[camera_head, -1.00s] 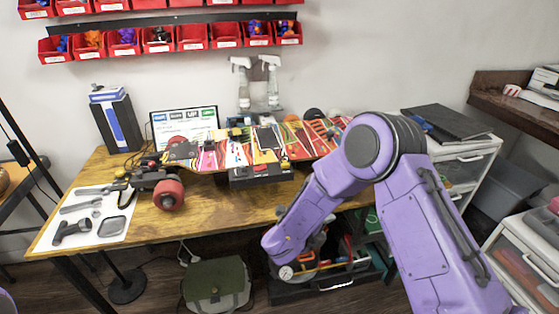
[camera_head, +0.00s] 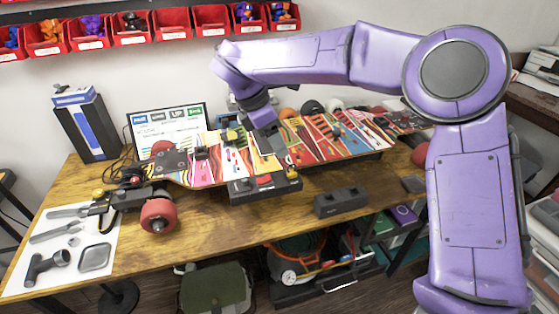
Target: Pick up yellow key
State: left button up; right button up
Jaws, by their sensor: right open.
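My right arm reaches across from the right, and its wrist points down over the middle of the skateboard (camera_head: 313,140). My right gripper (camera_head: 271,140) is open just above the deck; its fingers are small and partly lost against the deck's pattern. I cannot clearly make out the yellow key. A small yellow item (camera_head: 229,136) shows on the deck just left of the gripper, but its shape is too small to name. My left gripper is not in view.
The skateboard rests on a black stand (camera_head: 262,187) on the wooden table (camera_head: 250,215). A red wheel (camera_head: 158,216) is at the left. A white tool mat (camera_head: 28,272) lies at front left. A dark grey box (camera_head: 340,202) stands front right. Red bins (camera_head: 130,27) hang above.

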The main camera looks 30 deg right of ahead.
aim_at(289, 165)
jog(key=x, duration=0.4)
jog(key=shift+d+f, duration=0.15)
jog(key=shift+d, duration=0.05)
jog(key=x, duration=0.2)
jog(key=p+x, duration=0.1)
jog(key=x, duration=0.2)
jog(key=shift+w+a+f, duration=0.1)
jog(key=shift+w+a, duration=0.05)
jog(key=shift+a, duration=0.1)
jog(key=shift+d+f, duration=0.3)
jog(key=shift+f, duration=0.1)
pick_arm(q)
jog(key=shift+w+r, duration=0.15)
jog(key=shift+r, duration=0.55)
pick_arm(e)
grip_shut()
